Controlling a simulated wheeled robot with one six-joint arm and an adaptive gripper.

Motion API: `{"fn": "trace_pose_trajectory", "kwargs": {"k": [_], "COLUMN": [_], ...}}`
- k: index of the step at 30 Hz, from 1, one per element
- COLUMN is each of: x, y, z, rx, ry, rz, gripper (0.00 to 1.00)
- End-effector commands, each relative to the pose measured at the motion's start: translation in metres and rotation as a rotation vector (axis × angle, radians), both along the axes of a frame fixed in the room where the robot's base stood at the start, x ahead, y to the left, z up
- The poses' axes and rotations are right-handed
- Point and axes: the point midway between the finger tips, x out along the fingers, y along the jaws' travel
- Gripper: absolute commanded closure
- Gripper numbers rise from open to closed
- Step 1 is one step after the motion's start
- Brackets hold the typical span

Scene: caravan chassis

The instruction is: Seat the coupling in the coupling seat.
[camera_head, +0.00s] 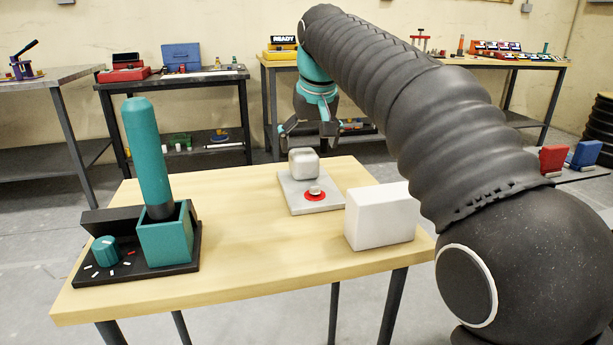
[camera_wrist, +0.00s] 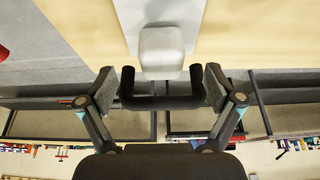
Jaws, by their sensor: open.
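A silver rounded block (camera_head: 304,163), which looks like the coupling, stands on a pale grey plate (camera_head: 327,206) on the wooden table. In front of it on the plate is a red ring with a small metal knob (camera_head: 314,193); I cannot tell for certain which part is the coupling seat. My gripper (camera_head: 308,138) is open above and behind the block, apart from it. In the wrist view the block (camera_wrist: 161,50) shows beyond the open fingers of my gripper (camera_wrist: 160,88). A dark U-shaped bar (camera_wrist: 160,102) lies across between the fingers; I cannot tell what it is.
A white box (camera_head: 380,217) stands right of the plate. At left, a black base (camera_head: 185,262) carries a teal holder (camera_head: 165,240) with a tall teal handle (camera_head: 148,150) and a knob (camera_head: 106,250). The table's front middle is clear. Workbenches stand behind.

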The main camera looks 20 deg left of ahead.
Motion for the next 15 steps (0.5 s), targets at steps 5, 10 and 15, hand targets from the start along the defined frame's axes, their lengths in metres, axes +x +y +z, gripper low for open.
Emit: {"fn": "trace_pose_trajectory", "kwargs": {"k": [5,10,15], "x": [0.003,0.006,0.012], "y": [0.0,0.003,0.009], "z": [-0.007,-0.022,-0.045], "rx": [0.0,-0.001,0.0], "ry": [0.0,0.002,0.001], "rz": [-0.002,-0.002,-0.003], "gripper": [0.08,0.08,0.08]}}
